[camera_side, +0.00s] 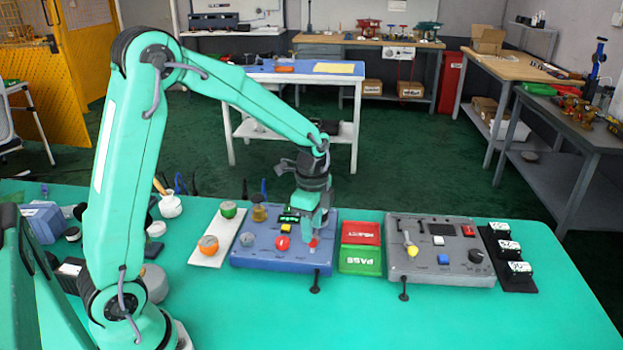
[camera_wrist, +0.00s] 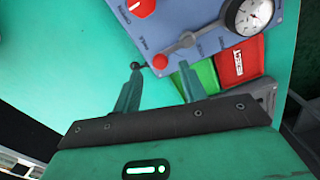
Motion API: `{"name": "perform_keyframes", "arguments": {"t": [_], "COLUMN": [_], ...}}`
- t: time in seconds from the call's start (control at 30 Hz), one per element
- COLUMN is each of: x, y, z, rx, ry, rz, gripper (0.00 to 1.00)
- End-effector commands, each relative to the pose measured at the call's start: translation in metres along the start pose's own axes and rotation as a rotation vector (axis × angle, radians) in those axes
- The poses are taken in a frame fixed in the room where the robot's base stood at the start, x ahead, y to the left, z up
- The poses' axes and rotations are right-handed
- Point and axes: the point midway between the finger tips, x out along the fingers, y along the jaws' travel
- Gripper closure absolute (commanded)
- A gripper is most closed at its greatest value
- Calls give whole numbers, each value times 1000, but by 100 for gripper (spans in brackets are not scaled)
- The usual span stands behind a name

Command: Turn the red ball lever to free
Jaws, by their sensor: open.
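The red ball lever is on the blue panel (camera_side: 262,262). Its red ball (camera_wrist: 160,61) shows in the wrist view at the end of a short grey arm, which runs up and right to a round pivot (camera_wrist: 185,40). In the side view the ball (camera_side: 313,243) is just below my gripper (camera_side: 316,232). In the wrist view my gripper (camera_wrist: 160,68) is open, its fingertips on either side of the ball with gaps showing. Contact cannot be told. The small labels beside the lever are too blurred to read surely.
A red knob (camera_side: 282,243) and a dial gauge (camera_wrist: 249,15) share the panel. A black-tipped stem (camera_wrist: 138,66) at its front edge is close to one finger. Green PASS (camera_side: 360,262) and red REJECT (camera_side: 361,233) trays sit right, then a grey panel (camera_side: 440,270). The front table is clear.

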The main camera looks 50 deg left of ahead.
Motion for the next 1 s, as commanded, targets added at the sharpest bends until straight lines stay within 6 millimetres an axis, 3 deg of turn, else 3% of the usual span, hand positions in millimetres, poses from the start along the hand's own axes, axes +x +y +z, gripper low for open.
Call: {"name": "perform_keyframes", "arguments": {"t": [0.33,1.0], "x": [-39,-53], "y": [0,7], "z": [0,2], "rx": [0,-38], "ry": [1,9], "rz": [-2,-18], "gripper": [58,58]}}
